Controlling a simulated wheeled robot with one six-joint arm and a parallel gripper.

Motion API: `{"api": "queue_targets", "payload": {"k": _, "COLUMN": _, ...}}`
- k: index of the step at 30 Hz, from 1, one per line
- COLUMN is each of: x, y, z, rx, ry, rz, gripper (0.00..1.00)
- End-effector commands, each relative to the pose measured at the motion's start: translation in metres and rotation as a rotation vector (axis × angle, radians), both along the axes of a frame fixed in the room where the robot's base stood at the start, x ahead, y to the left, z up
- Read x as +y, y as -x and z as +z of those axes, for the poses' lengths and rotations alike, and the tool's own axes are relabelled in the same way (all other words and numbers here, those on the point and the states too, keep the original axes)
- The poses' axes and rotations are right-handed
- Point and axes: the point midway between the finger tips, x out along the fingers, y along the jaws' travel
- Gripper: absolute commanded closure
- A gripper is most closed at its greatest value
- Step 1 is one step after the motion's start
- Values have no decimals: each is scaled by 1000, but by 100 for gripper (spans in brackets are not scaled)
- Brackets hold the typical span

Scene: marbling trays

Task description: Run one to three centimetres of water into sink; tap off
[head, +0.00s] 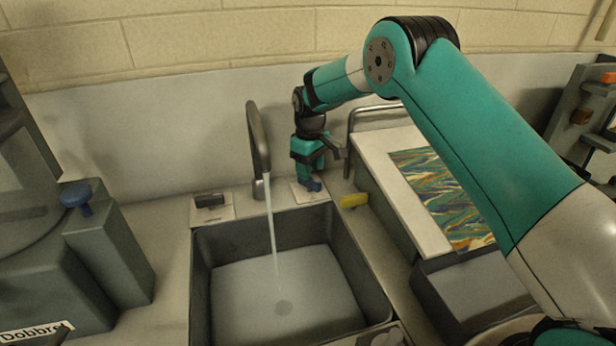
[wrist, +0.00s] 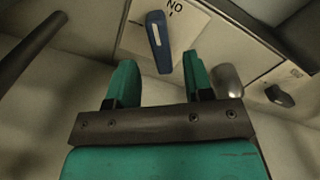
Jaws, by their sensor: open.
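The sink (head: 200,285) is a grey basin below a dark curved tap (head: 258,140). A thin pale stream (head: 271,235) runs from the tap to the basin floor. Pale water seems to cover the floor around the drain (head: 284,307); its depth cannot be read. A blue lever (head: 312,185) sits on a white plate behind the sink, right of the tap. In the wrist view the blue lever (wrist: 158,42) stands slightly tilted beside upside-down lettering "ON". My gripper (head: 320,160) is open just above it. Both fingers (wrist: 160,78) show apart, the lever lying beyond and between their tips.
A dark lever (head: 209,201) on another plate is left of the tap. A yellow block (head: 354,201) lies right of the blue lever. A marbled sheet (head: 440,195) on a white board and a grey tray (head: 470,300) are at right. A blue knob (head: 76,194) tops a grey unit at left.

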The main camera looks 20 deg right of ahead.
Motion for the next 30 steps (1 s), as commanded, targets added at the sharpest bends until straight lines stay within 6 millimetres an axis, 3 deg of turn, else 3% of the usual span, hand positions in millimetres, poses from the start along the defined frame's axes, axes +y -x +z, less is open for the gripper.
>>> {"api": "queue_targets", "payload": {"k": 7, "x": 2, "y": 0, "z": -34, "rx": 1, "ry": 0, "rz": 2, "gripper": 53}}
{"api": "queue_targets", "payload": {"k": 19, "x": 3, "y": 0, "z": -42, "rx": -1, "ry": -1, "rz": 3, "gripper": 53}}
{"api": "queue_targets", "payload": {"k": 25, "x": 2, "y": 0, "z": -42, "rx": -1, "ry": -1, "rz": 3, "gripper": 99}}
{"api": "queue_targets", "payload": {"k": 30, "x": 5, "y": 0, "z": -41, "rx": -2, "ry": -1, "rz": 8, "gripper": 100}}
